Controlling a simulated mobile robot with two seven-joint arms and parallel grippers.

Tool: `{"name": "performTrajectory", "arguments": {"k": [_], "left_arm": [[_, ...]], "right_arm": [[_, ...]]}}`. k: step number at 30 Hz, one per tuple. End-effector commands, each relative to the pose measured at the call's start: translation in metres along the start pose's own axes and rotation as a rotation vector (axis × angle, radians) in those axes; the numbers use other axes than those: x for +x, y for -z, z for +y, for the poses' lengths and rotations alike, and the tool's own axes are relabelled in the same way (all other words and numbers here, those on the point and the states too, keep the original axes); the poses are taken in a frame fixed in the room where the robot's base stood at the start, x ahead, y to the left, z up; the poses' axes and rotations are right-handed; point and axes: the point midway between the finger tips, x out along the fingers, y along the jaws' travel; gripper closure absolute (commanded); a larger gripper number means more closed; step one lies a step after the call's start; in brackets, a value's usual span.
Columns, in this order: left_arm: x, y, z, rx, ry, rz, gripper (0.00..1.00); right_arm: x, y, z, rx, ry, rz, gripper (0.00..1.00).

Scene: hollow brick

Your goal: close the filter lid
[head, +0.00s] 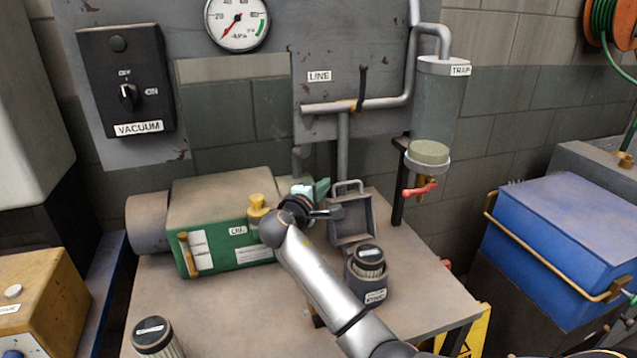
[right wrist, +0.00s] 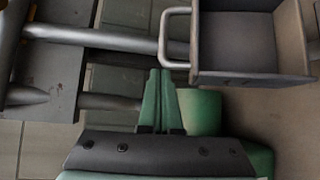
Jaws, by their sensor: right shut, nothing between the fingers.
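The filter lid (head: 352,218) is a grey, shallow box-like cover with a bar handle (head: 348,186) on its far edge. It stands raised behind the filter housing (head: 366,290), its hollow side facing me. A dark-topped filter cartridge (head: 369,256) sits in the housing. My right gripper (head: 323,187) is just left of the raised lid, shut and empty. In the right wrist view, the green fingertips (right wrist: 160,73) are together just below and left of the lid's handle (right wrist: 166,38), apparently not gripping it. The lid (right wrist: 245,45) fills the upper right there. My left gripper is out of view.
A green pump (head: 222,215) with a yellow cap stands left of my right gripper. A second cartridge (head: 153,337) stands at the bench's front left. A trap cylinder (head: 436,105) with a red-handled valve (head: 420,190) hangs right of the lid. The bench front is mostly clear.

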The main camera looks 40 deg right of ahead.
Motion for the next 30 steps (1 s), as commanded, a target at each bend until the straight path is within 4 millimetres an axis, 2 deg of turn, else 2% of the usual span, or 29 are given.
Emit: {"name": "performTrajectory", "arguments": {"k": [14,30], "left_arm": [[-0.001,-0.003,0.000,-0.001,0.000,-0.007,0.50],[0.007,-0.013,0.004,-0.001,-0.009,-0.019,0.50]], "right_arm": [[-0.002,-0.003,0.000,0.001,-0.001,-0.001,1.00],[-0.008,-0.008,0.003,0.063,-0.076,-0.002,1.00]]}}
